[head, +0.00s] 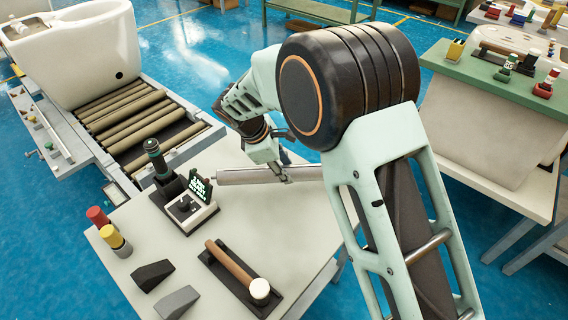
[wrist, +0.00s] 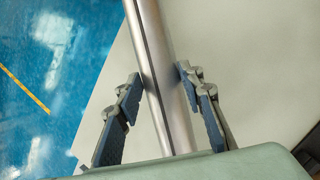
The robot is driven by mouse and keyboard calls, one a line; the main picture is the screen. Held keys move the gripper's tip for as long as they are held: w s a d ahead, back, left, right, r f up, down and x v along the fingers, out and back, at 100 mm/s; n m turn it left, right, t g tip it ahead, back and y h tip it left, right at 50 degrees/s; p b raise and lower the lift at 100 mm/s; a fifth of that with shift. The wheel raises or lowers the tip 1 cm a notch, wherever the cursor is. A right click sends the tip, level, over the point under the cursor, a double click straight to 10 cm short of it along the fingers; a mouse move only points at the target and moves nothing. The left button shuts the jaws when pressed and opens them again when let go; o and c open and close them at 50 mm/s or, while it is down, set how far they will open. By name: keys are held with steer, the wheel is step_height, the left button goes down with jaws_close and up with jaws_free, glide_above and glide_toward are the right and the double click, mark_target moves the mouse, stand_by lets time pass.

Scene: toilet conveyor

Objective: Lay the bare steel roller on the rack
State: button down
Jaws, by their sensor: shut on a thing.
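The bare steel roller (head: 240,177) is a long, smooth grey cylinder. My gripper (head: 285,173) is shut on it, and the roller lies roughly level across the picture, over the far right part of the pale table. In the wrist view the roller (wrist: 163,60) runs lengthwise between the two blue-padded fingers of my gripper (wrist: 162,85). My arm hides part of the roller's right side in the head view. Whether the roller touches the tabletop is hard to tell. I cannot identify the rack for certain in either view.
A pale table (head: 225,225) carries a control box (head: 187,207), a dark flashlight-like tool (head: 155,158), a mallet (head: 235,268), wedges (head: 152,274) and coloured cylinders (head: 104,222). A conveyor (head: 190,128) with tan rollers bears a white toilet (head: 75,55). A green-topped bench (head: 475,70) stands right.

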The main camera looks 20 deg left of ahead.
steer(key=shift+w+f+b, duration=0.1)
steer(key=shift+f+b, duration=0.45)
steer(key=shift+f, duration=2)
steer(key=shift+f, duration=0.1)
steer(key=c, duration=1.3)
jaws_free()
steer(key=shift+f, duration=0.1)
steer(key=p+v, duration=0.2)
steer(key=v, duration=1)
steer(key=shift+o, duration=0.2)
